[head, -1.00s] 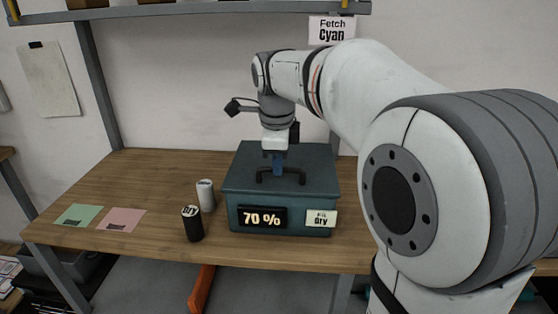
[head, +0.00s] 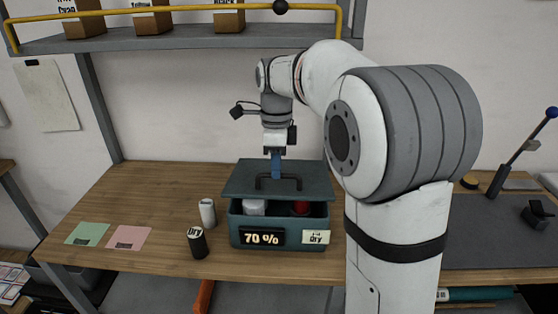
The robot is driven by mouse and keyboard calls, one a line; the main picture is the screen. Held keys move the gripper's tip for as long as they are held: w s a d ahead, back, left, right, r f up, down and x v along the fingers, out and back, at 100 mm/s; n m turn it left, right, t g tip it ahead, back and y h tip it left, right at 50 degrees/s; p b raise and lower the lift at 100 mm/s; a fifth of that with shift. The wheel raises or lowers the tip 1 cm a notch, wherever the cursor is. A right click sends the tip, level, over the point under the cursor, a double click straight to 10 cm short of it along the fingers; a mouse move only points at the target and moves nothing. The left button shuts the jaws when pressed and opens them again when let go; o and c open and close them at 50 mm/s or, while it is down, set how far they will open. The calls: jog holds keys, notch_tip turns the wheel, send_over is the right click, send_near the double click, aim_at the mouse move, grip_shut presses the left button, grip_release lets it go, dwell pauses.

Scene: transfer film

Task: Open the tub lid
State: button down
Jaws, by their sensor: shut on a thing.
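The tub (head: 287,222) is a dark teal box on the wooden bench, with a "70 %" display (head: 262,238) and a "Dry" label (head: 315,238) on its front. Its lid (head: 240,183) is raised above the rim, leaving a gap at the front. Through the gap I see a white item (head: 254,207) and a red item (head: 300,208) inside. My gripper (head: 276,176) points down and is shut on the lid's black handle (head: 279,183). The lid's back edge is partly hidden, so I cannot tell whether it touches the tub there.
A white canister (head: 207,212) and a black canister (head: 197,243) stand left of the tub. Green (head: 87,233) and pink (head: 129,237) sheets lie further left. A shelf (head: 180,39) with boxes and a yellow rail hangs above. A lever (head: 517,150) stands at the right.

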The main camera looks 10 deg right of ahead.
jog(key=w+r+p, duration=0.3)
jog(key=r+p, duration=0.1)
jog(key=r, duration=0.1)
jog(key=shift+w+d+p, duration=0.35)
jog(key=shift+d, duration=0.1)
